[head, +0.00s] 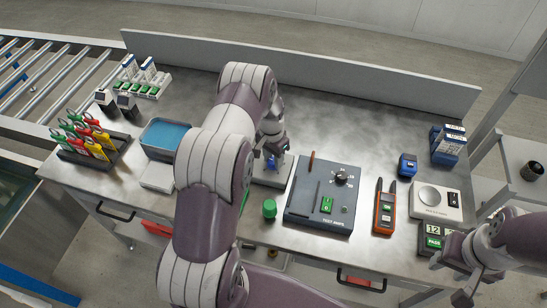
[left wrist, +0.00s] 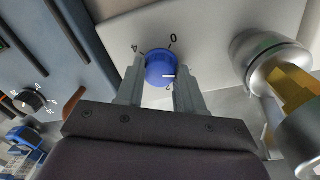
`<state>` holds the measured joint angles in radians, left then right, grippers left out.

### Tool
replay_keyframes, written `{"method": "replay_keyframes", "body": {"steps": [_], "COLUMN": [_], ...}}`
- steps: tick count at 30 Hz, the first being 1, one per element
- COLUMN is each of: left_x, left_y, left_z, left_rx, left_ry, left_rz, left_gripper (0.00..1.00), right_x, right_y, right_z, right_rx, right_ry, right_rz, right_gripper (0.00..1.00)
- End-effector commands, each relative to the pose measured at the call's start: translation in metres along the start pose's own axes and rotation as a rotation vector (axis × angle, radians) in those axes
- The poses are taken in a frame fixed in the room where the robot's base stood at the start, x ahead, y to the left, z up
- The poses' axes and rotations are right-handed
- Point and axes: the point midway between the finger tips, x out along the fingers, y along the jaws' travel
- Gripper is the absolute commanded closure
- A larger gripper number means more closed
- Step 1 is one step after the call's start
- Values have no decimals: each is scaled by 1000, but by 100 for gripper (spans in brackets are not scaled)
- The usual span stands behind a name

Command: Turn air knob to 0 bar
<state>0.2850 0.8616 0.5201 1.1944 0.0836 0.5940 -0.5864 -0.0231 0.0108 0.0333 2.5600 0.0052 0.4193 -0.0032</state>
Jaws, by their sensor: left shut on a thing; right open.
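The blue air knob (left wrist: 161,68) sits on a pale panel, with the numbers 0, 2 and 4 around it. In the left wrist view its white mark lies on the knob's lower right, near the 2 and away from the 0. My left gripper (left wrist: 160,80) is shut on the knob, one finger on each side. In the head view the knob (head: 271,164) shows as a small blue spot below my left gripper (head: 273,149), partly hidden by it. My right gripper (head: 462,283) is open and empty at the lower right, by the table's front edge.
The test box (head: 320,217) with a black dial and green switch stands right of the knob's station. A green cap (head: 269,209) stands in front. An orange handheld meter (head: 385,207) and a white scale (head: 427,207) are farther right. A blue-topped tray (head: 165,137) is left.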

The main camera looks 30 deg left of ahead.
Motion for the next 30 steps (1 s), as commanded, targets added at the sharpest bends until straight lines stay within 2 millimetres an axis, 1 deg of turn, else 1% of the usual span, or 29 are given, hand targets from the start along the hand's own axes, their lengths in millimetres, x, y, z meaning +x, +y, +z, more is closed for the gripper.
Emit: {"method": "replay_keyframes", "body": {"steps": [5,12,30], "left_x": [1,0,-1], "left_y": [-1,-1,-1], "left_z": [0,0,1], "left_rx": [-122,-346,-890], "left_ry": [7,19,50], "left_rz": [-1,0,0], "left_gripper": [93,93,93], "right_x": [7,14,22], "right_y": [0,0,0], "right_z": [1,2,3], "right_rx": [0,0,0], "right_ry": [0,0,0], "right_rz": [0,0,0], "right_gripper": [57,57,57]}}
